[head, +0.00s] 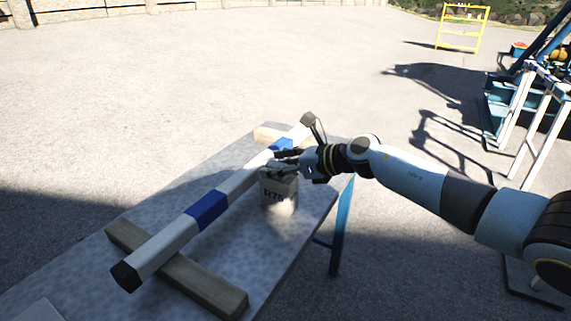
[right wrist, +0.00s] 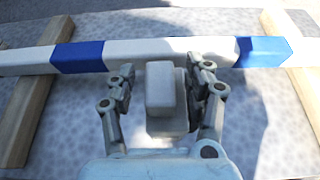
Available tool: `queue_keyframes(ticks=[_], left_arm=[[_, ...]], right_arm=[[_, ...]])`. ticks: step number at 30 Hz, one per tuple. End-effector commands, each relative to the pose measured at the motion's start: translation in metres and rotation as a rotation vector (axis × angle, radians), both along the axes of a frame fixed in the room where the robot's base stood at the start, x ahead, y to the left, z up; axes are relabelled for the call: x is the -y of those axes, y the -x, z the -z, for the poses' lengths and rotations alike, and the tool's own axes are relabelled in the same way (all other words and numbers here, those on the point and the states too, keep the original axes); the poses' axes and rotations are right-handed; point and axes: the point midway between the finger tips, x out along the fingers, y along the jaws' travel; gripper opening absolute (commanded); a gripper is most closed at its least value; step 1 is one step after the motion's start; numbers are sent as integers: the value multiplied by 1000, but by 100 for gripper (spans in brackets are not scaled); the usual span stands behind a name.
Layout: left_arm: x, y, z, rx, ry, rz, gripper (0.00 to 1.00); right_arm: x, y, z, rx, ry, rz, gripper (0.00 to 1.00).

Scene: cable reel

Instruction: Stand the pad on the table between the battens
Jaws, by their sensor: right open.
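The pad (head: 279,196), a pale grey block with dark lettering on its side, appears to stand upright on the table (head: 187,179) between the two wooden battens, beside a blue-and-white bar. The near batten (head: 205,286) and the far batten (head: 264,133) lie under the bar. In the right wrist view the pad's raised grip (right wrist: 160,86) shows between my fingers. My right gripper (head: 272,163) is open, with one finger on each side of that grip. The battens also show at the left (right wrist: 24,118) and right (right wrist: 303,98) there. My left gripper is not in view.
The blue-and-white bar (head: 171,235) with a dark end cap runs across both battens, close behind the pad in the right wrist view. The table's right edge is near the pad. A yellow frame (head: 463,27) and blue machinery stand far off on the open paved ground.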

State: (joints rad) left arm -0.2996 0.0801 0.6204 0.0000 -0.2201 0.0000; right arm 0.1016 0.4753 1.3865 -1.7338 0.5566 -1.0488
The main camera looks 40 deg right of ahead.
Motion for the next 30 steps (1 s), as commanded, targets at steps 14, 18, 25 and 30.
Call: queue_keyframes(ticks=[14,18,25,30], left_arm=[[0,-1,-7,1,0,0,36],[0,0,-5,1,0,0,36],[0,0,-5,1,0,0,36],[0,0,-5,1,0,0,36]], right_arm=[[33,79,-35,-5,7,-4,52],[40,95,-43,-2,3,-2,52],[63,109,-12,-77,-208,173,52],[114,163,120,-282,-867,776,52]])
